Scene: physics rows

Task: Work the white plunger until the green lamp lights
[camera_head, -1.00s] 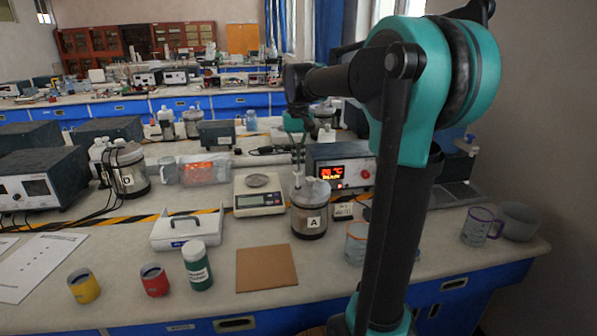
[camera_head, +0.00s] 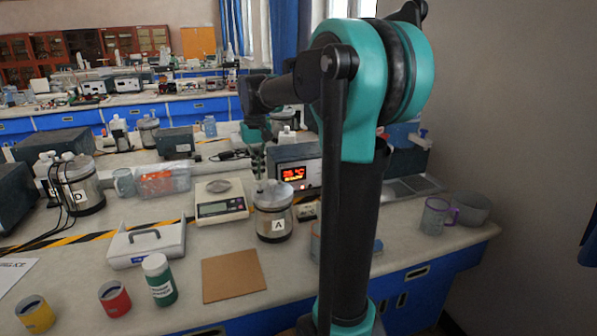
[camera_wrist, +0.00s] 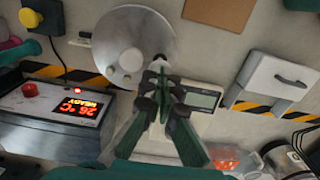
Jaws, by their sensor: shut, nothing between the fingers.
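My gripper (camera_head: 258,178) is shut and empty, pointing down at the lid's edge. In the wrist view its fingertips (camera_wrist: 159,66) overlap the rim; contact cannot be told. A small white upright part (camera_head: 260,187), perhaps the plunger, shows below the fingertips. I see no lit green lamp.
A scale (camera_head: 220,208) stands left of jar A, and a white handled case (camera_head: 146,245) further left. A brown board (camera_head: 233,277) lies in front. A green-labelled bottle (camera_head: 160,281) and red cup (camera_head: 115,298) stand at front left. A purple-handled mug (camera_head: 434,216) is at right.

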